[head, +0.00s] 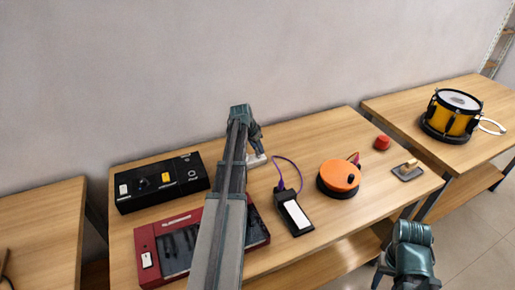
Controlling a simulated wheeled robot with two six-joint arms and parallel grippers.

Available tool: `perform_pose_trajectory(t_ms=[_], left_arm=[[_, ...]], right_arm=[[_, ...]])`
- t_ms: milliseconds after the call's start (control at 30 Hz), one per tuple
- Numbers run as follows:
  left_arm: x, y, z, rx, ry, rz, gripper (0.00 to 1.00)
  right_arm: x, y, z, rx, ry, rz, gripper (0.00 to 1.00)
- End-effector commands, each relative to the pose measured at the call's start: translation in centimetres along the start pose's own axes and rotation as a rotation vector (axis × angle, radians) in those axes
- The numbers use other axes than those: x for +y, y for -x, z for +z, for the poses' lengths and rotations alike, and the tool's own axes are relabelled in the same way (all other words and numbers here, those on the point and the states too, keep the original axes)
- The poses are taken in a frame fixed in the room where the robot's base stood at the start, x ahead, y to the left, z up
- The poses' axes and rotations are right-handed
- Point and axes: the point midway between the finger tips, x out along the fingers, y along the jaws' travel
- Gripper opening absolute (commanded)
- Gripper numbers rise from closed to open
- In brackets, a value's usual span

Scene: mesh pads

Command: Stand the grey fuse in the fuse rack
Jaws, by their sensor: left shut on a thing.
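My left arm reaches across the table from the bottom of the head view, and its gripper (259,150) is near the back edge. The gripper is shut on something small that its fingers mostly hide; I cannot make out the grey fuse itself. A small pale object (257,161) shows just below the fingers; I cannot tell whether it is the fuse rack or whether the held thing touches it. My right gripper (407,280) is low at the bottom right, in front of the table, and its jaws are not clear.
A black panel (150,202) and red case (148,237) stand left, the case partly behind my left arm. A black device (295,217) with a purple cable, orange disc (340,175), red knob (382,142) and grey plate (408,174) lie right. A yellow drum (449,119) stands on another table.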

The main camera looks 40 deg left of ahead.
Motion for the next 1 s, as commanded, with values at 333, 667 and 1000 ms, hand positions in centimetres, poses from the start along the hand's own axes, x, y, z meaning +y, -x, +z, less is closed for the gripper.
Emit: perform_pose_trajectory(t_ms=[333, 667, 1000], left_arm=[[0.0, -0.9, 0.4, 0.0, 0.0, 0.0, 0.0], [0.0, -1.4, 0.6, 0.0, 0.0, 0.0, 0.36], [0.0, -1.4, 0.6, 0.0, 0.0, 0.0, 0.68]], right_arm=[[-0.1, -1.0, -0.1, 0.0, 0.0, 0.0, 0.5], [-0.1, -1.6, -0.1, 0.0, 0.0, 0.0, 0.5], [-0.1, -1.5, -0.1, 0.0, 0.0, 0.0, 0.5]])
